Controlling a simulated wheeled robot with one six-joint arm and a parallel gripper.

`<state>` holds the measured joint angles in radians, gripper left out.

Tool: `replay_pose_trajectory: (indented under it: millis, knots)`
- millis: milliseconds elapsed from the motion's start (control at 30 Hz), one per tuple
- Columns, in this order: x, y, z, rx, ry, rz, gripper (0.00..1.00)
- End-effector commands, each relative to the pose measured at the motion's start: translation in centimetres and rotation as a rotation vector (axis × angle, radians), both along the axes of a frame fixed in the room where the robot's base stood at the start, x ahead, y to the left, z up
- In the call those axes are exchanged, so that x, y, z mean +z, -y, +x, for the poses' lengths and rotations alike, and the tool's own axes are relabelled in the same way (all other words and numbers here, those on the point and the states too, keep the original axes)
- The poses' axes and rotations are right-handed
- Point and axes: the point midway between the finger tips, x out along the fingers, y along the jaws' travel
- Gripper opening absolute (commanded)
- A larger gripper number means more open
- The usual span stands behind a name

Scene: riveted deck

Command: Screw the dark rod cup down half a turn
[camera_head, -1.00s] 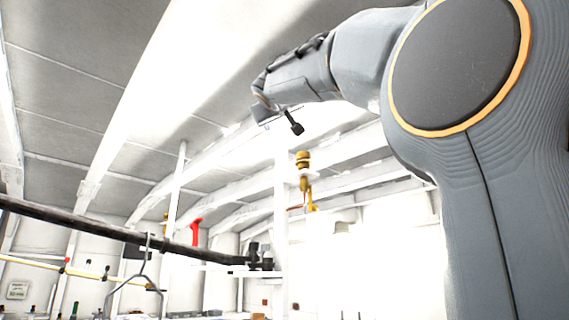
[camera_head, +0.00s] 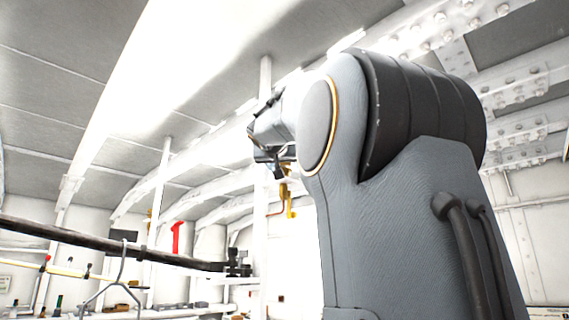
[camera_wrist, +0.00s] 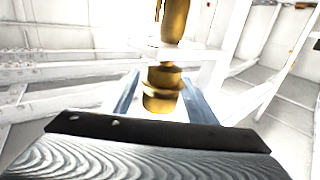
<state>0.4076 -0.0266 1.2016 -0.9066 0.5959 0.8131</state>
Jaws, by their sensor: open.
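A long dark rod (camera_head: 110,242) runs across the left of the head view and ends in black fittings (camera_head: 239,264). I cannot tell which part is its cup. My gripper (camera_wrist: 158,88) is open, its two blue-grey fingers spread in the wrist view. A brass fitting with a wide collar (camera_wrist: 162,92) shows between the fingers in that picture; I cannot tell whether it is inside the jaws or beyond them, and no grip shows. In the head view my wrist is high at the middle, and the fingers are mostly hidden there.
A yellow hanging piece (camera_head: 288,198) shows below my wrist. A red handle (camera_head: 177,237) is on the wall side. A grey bent stand (camera_head: 120,280) rises near the dark rod. White posts and ceiling ribs surround the arm. A shelf (camera_head: 185,312) with small items lies low.

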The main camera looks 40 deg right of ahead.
Motion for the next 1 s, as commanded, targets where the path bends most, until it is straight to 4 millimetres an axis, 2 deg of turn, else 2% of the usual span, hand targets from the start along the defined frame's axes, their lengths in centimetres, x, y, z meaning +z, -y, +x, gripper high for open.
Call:
replay_pose_trajectory:
  millis: [167, 433, 467, 700, 1000]
  knots:
    - [0.05, 0.81, 0.64, 0.0, 0.0, 0.0, 0.53]
    - [-0.05, 0.88, 0.77, 0.001, 0.0, 0.0, 0.53]
    - [-0.05, 0.86, 0.77, 0.001, 0.0, 0.0, 0.51]
    - [-0.04, 0.85, 0.76, 0.001, 0.0, 0.0, 0.11]
    - [-0.21, 0.87, 0.8, -0.029, 0.001, -0.001, 0.11]
